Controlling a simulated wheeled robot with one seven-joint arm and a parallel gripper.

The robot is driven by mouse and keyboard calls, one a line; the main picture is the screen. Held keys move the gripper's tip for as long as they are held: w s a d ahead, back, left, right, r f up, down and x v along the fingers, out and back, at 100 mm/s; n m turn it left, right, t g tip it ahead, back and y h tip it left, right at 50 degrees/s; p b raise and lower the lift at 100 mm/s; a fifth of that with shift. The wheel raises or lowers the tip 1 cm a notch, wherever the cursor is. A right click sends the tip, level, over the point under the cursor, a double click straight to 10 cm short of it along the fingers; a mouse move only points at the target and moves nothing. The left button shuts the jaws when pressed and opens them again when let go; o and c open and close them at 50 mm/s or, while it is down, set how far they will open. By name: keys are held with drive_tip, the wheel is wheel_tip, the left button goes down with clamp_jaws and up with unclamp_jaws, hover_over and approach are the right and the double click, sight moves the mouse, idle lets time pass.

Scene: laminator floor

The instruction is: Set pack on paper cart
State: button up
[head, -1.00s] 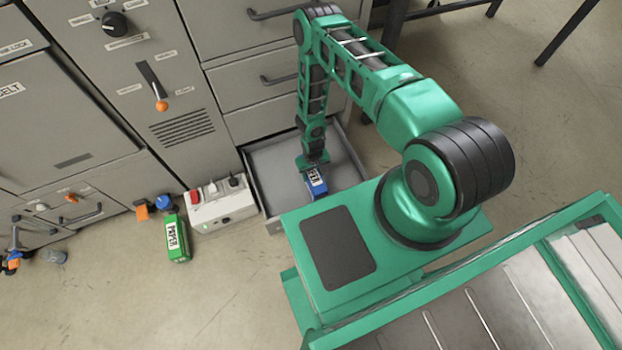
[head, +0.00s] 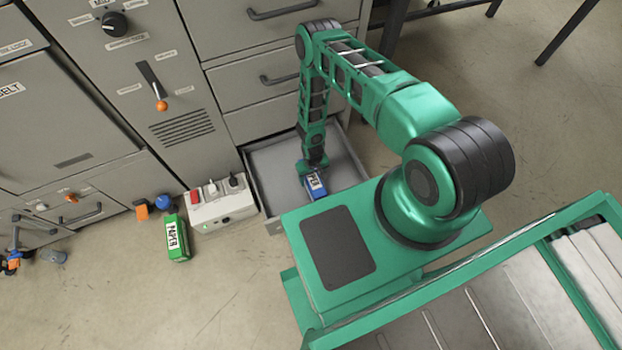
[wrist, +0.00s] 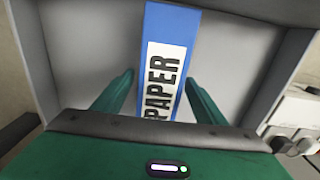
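A blue pack with a white label reading PAPER (head: 319,189) lies in the open bottom drawer (head: 352,172). In the wrist view the pack (wrist: 168,60) runs between my fingers. My gripper (head: 313,164) is low in the drawer at the pack, and its fingers (wrist: 160,78) are open on either side of it. A gap shows at the left finger; I cannot tell whether the right finger touches. My gripper hides part of the pack in the head view. A second, green PAPER pack (head: 176,238) lies on the floor left of the drawer. I cannot identify the paper cart for sure.
A power strip box (head: 221,205) with plugs stands on the floor against the drawer's left side. Grey cabinets (head: 110,100) stand behind. A green-framed surface with metal slats (head: 470,310) fills the lower right.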

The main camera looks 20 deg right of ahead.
drive_tip(key=shift+r, duration=0.1)
wheel_tip(320, 180, up, 12)
idle(0.6)
drive_tip(key=w+d+r+h, duration=0.1)
drive_tip(key=w+d+r, duration=0.3)
drive_tip(key=r, duration=0.6)
drive_tip(key=w+d+r, duration=0.4)
drive_tip(key=r, duration=0.6)
drive_tip(key=s+d+r+m, duration=0.15)
drive_tip(key=d+r, duration=0.25)
drive_tip(key=r, duration=0.7)
drive_tip(key=s+d+r+m, duration=0.15)
drive_tip(key=d+r, duration=0.25)
drive_tip(key=r, duration=0.6)
drive_tip(key=s+d+r+m, duration=0.2)
drive_tip(key=s+d+r, duration=0.1)
drive_tip(key=s+r, duration=1.75)
drive_tip(key=s+a+r+m+y, duration=0.1)
drive_tip(key=s+a+r, duration=0.1)
drive_tip(key=s, duration=0.6)
drive_tip(key=shift+r, duration=0.8)
drive_tip(key=shift+a, duration=0.1)
